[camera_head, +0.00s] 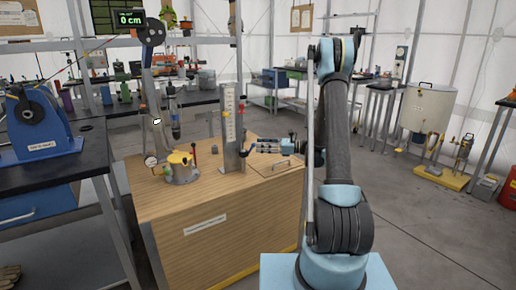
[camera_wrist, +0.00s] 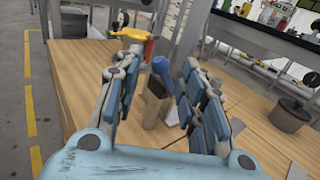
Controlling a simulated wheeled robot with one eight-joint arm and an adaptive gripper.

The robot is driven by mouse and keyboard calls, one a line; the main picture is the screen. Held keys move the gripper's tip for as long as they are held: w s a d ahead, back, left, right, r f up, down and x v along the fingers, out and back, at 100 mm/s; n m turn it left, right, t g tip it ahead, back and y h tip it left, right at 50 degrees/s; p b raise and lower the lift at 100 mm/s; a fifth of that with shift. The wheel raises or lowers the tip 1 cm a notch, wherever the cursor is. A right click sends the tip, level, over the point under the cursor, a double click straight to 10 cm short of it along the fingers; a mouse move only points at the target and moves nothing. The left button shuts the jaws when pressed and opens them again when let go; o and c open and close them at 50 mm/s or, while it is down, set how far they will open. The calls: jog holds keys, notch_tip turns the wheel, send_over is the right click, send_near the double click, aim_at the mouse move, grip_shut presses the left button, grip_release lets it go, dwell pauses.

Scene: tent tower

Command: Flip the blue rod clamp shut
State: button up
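The blue rod clamp shows in the wrist view as a rounded blue lever (camera_wrist: 162,70) rising at a tilt from a dark block (camera_wrist: 155,92). In the head view only a small dark-blue part (camera_head: 243,153) shows at the foot of the upright scaled post (camera_head: 231,120). My gripper (camera_head: 256,147) reaches in from the right, low beside the post. In the wrist view my gripper (camera_wrist: 160,72) is open, with one finger on each side of the lever. The lever lies between the fingers; whether either touches it I cannot tell. No grip on it shows.
The wooden bench top (camera_head: 215,200) carries a yellow-topped device (camera_head: 180,160) left of the post. A metal cylinder (camera_wrist: 290,115) stands right of my fingers in the wrist view. A dark bench with a blue winch (camera_head: 38,125) is at left.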

jog(key=shift+w+a, duration=0.1)
jog(key=shift+a, duration=0.85)
